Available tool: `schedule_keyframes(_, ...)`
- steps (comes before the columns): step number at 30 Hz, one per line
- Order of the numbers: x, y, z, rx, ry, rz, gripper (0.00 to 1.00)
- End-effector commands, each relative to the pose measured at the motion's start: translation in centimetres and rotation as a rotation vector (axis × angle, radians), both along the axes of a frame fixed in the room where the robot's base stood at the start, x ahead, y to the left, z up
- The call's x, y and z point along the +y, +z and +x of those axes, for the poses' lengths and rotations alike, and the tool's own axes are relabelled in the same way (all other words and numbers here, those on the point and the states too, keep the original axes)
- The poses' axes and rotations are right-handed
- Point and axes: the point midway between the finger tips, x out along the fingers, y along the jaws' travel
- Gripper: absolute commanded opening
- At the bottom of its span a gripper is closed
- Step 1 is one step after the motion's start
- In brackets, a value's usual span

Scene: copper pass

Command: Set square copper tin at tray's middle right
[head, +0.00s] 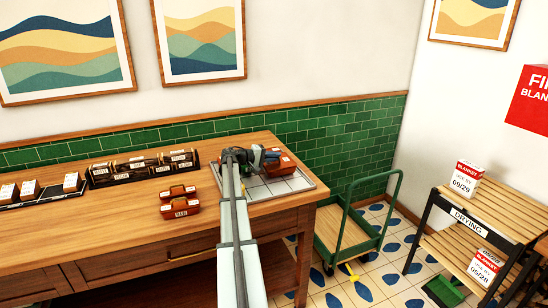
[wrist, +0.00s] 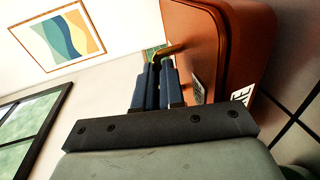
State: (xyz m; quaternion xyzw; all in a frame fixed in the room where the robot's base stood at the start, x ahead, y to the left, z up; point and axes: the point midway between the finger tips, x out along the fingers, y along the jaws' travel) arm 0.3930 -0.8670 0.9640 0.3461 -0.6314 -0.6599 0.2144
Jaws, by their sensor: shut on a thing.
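The copper tin (head: 283,166) is at the right part of the gridded tray (head: 299,186), toward its back edge. My gripper (head: 268,157) is at the tin's left side, and my arm hides part of the tray. In the wrist view, the blue fingers of my gripper (wrist: 154,75) are close together on a small brass-coloured part of the tin, and the tin's copper side (wrist: 243,30) fills the upper right with white labels on it. I cannot tell whether the tin's base touches the tray.
A dark rack (head: 143,168) and small labelled boxes (head: 71,182) stand farther left. A green cart (head: 345,235) and a drying shelf (head: 480,212) stand to the right.

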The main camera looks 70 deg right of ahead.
Motion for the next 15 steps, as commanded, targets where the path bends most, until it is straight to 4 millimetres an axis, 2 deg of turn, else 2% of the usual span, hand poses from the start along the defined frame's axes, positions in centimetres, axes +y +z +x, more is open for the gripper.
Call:
schedule_keyframes(1,0.03,-0.69,0.09,0.000,0.002,0.011,0.00)
schedule_keyframes(4,0.04,-0.82,0.12,-0.001,0.002,0.013,0.00)
schedule_keyframes(5,0.04,-0.95,0.13,-0.002,0.002,0.014,0.12)
schedule_keyframes(9,0.05,-1.10,0.16,-0.002,0.002,0.017,0.25)
schedule_keyframes(12,0.05,-1.17,0.18,-0.002,0.003,0.018,0.34)
schedule_keyframes(15,0.06,-1.20,0.20,-0.001,0.003,0.018,0.34)
